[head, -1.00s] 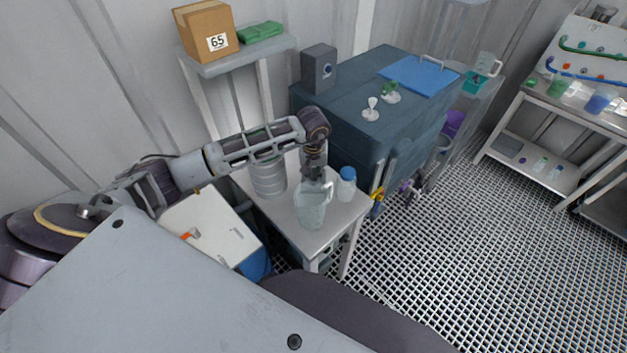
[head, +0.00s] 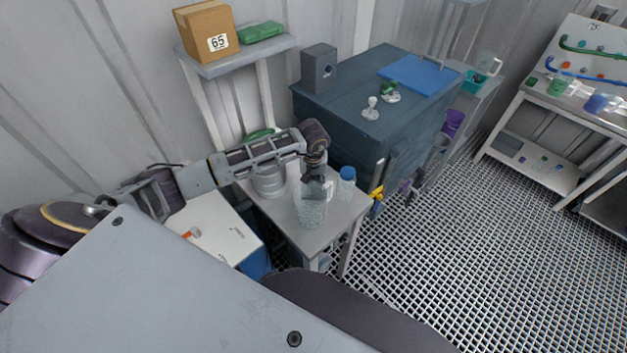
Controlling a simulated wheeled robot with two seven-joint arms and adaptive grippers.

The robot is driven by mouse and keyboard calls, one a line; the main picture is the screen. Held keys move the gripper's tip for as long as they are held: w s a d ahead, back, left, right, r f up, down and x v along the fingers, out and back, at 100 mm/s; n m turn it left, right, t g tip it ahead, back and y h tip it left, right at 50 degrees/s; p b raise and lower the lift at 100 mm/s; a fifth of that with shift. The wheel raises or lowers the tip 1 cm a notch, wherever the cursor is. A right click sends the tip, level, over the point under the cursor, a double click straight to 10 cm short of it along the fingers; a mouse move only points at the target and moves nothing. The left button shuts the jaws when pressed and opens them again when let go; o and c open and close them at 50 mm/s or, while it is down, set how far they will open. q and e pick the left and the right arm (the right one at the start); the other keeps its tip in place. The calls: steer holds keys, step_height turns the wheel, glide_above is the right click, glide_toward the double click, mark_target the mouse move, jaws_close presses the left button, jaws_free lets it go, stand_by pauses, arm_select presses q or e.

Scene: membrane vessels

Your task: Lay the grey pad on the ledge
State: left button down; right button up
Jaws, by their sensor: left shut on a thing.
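A flat grey panel (head: 510,142), which may be the grey pad, lies on the lower shelf of the stand at the far right. I cannot be sure it is the pad. The wall ledge (head: 232,62) at the upper left holds a box and a green cloth; I cannot tell if it is the ledge meant. My left gripper (head: 316,186) is shut at the upper part of a clear jug (head: 311,210) over the small side table (head: 349,205). The fingers are partly hidden, and whether the jug touches the table is unclear. My right gripper does not show.
A metal drum (head: 268,183) and a blue-capped bottle (head: 347,181) stand close beside the jug. A cardboard box (head: 203,30) and folded green cloth (head: 261,31) occupy the wall ledge. The blue chest (head: 345,107) stands behind. The grated floor (head: 470,240) is open to the right.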

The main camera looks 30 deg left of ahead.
arm_select(q)
steer(key=shift+f, duration=0.1)
steer(key=c, duration=1.5)
jaws_free()
steer(key=shift+o, duration=0.2)
step_height(320, 180, up, 12)
steer(key=s+b, duration=0.1)
steer(key=b, duration=0.1)
steer(key=shift+s+d, duration=0.15)
steer(key=shift+d, duration=0.2)
